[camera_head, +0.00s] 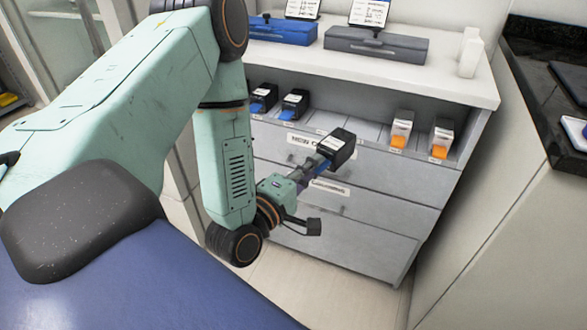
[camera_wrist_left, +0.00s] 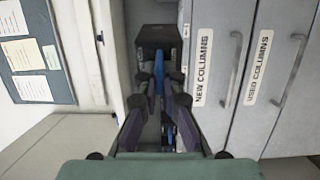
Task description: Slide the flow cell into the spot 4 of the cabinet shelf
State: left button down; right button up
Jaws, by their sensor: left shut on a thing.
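The flow cell (camera_head: 340,147) is a black block with a white label and a blue part. My left gripper (camera_head: 318,168) is shut on its near, blue end and holds it in the air in front of the cabinet drawers, below and before the open shelf (camera_head: 347,126). Spot numbers on the shelf are not readable. My right gripper is not in view.
Two black-and-blue cells (camera_head: 294,102) stand at the shelf's left and two white-and-orange ones (camera_head: 401,130) at its right, with empty slots between. Blue (camera_head: 283,31) and grey (camera_head: 375,45) boxes lie on the cabinet top. A dark counter (camera_head: 545,95) stands at right.

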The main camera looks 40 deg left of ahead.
pick_arm(q)
jog(key=a+f+n+y+b, duration=0.1)
jog(key=a+n+y+b, duration=0.15)
jog(key=a+y, duration=0.25)
jog(key=shift+n, duration=0.25)
jog(key=shift+f+b+x, duration=0.3)
jog(key=shift+b+x, duration=0.05)
jog(key=shift+x, duration=2.2)
jog(key=shift+f+b+x, duration=0.3)
jog(key=shift+f+x, duration=0.05)
jog(key=shift+x, duration=2.25)
jog(key=shift+f+b+x, duration=0.3)
jog(key=shift+b+x, duration=0.05)
jog(key=shift+x, duration=2.2)
jog(key=shift+a, duration=0.1)
jog(key=c, duration=1.4)
grip_release()
jog(key=shift+s, duration=0.1)
jog(key=v, duration=1.2)
jog(key=shift+r, duration=0.2)
